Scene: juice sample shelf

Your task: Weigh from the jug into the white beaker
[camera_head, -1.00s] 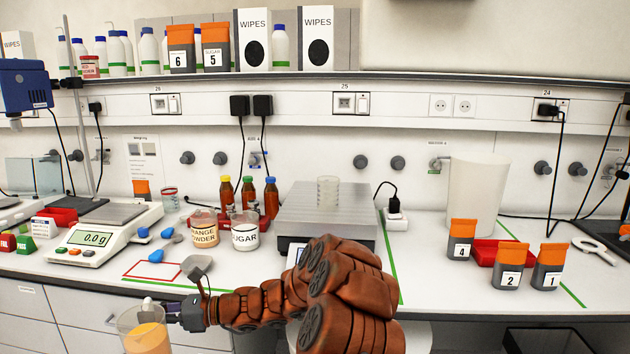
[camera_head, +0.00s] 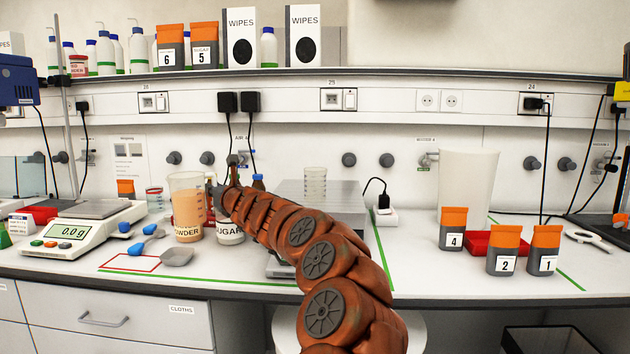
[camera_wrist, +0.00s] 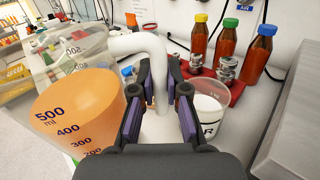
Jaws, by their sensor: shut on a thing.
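My gripper (camera_head: 213,192) is shut on the white handle (camera_wrist: 145,45) of a clear jug (camera_head: 187,184). The jug holds orange liquid, up to near the 500 ml mark in the wrist view (camera_wrist: 78,108). It looks upright and is held in front of the orange powder jar, which it largely hides. A small clear beaker (camera_head: 315,181) stands on a large grey balance (camera_head: 345,198), partly behind my arm. A large whitish, beaker-like container (camera_head: 467,190) stands further right. Which one is the white beaker I cannot tell. A smaller balance (camera_head: 72,231) at left reads 0.0 g.
The sugar jar (camera_wrist: 207,105) is right beside my gripper. Brown bottles with coloured caps (camera_wrist: 228,42) stand behind it. Scoops (camera_head: 178,256) lie near the red-outlined area (camera_head: 128,263). Orange-topped packets (camera_head: 505,250) and a red tray (camera_head: 482,243) are at right.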

